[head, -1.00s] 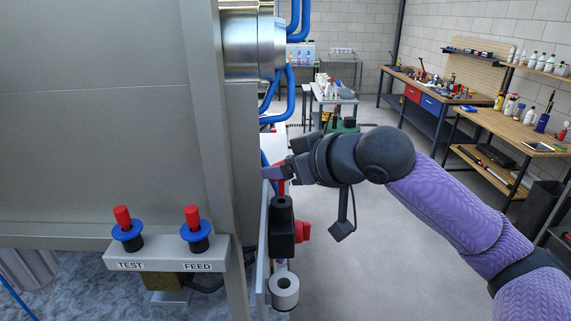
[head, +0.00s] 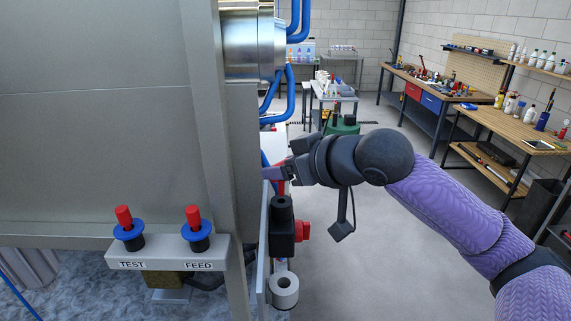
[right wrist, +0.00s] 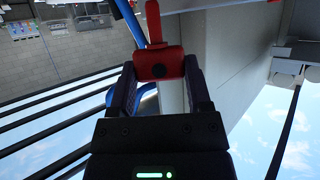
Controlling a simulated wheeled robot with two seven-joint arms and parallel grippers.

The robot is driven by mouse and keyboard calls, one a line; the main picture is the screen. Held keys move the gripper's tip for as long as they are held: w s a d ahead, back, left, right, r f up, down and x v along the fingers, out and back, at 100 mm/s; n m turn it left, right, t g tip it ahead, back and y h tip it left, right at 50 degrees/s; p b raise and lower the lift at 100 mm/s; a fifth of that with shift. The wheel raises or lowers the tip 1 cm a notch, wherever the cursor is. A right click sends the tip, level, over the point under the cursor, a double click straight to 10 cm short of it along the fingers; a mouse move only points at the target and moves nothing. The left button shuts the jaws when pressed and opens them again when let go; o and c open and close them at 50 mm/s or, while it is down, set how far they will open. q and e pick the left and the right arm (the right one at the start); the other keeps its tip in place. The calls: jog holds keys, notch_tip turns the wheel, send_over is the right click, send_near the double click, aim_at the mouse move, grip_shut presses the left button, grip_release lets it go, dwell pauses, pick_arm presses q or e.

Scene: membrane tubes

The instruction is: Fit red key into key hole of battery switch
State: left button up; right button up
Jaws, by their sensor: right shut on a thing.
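My right gripper (head: 281,172) is shut on the red key (right wrist: 160,66). In the right wrist view the key's wide head sits between the two fingers, and its narrow shaft points away from the palm. In the head view only a little red shows at the fingertips, partly hidden by the fingers. Just below the gripper is a black box (head: 282,234) with a round black top and a red part on its right side. It may be the battery switch, but I cannot make out a key hole. My left gripper is not in view.
A large grey cabinet (head: 100,110) fills the left. Its bracket (head: 165,254) carries two red-and-blue switches marked TEST and FEED. A white roll-shaped part (head: 284,290) is below the black box. Blue hoses (head: 291,92) run behind. The floor to the right is open; workbenches stand farther back.

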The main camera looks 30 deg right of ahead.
aim_at(286, 204)
jog(key=shift+f, duration=0.15)
jog(key=shift+f+b, duration=0.35)
jog(key=shift+f+b, duration=0.95)
jog(key=shift+f, duration=0.3)
jog(key=shift+r, duration=0.15)
jog(key=shift+r+p, duration=1.3)
jog(key=shift+p, duration=0.25)
jog(key=shift+p, duration=0.4)
